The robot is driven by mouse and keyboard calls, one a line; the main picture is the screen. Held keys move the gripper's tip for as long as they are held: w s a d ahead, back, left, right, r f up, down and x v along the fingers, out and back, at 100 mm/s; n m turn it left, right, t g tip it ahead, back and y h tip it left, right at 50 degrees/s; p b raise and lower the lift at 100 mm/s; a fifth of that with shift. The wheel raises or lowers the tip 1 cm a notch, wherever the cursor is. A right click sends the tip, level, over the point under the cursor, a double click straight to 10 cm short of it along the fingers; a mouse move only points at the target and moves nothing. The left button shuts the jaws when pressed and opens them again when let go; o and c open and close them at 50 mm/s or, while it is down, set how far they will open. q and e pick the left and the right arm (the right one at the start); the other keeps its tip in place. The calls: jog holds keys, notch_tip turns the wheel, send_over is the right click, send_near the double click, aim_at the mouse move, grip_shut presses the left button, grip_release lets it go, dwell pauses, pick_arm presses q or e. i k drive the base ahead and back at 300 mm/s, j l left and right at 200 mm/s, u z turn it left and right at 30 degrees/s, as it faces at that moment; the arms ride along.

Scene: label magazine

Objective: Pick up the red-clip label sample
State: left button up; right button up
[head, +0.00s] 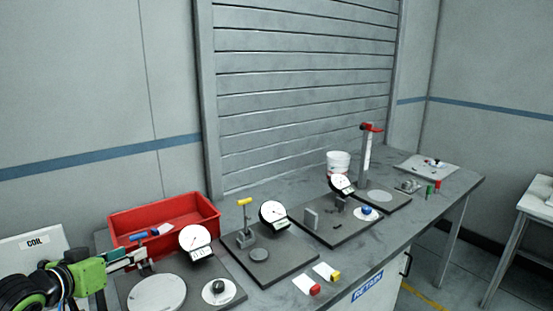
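The red-clip label sample (304,284) lies flat on the grey bench near its front edge. It is a small white label with a red clip at its lower right end. A similar label with a yellow clip (326,271) lies just to its right, apart from it. My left gripper (143,257), green with grey fingers, is at the far left, over the bench near the red bin's front. It is well away from the red-clip label, and its finger gap is too small to judge. My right gripper is not in view.
Dial gauges on dark plates (285,265) stand behind and left of the labels. A white bucket (338,163) and a red-topped stand (366,155) are further back.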

aim_at(305, 285)
jog(key=k+l, duration=0.9)
jog(key=k, duration=0.15)
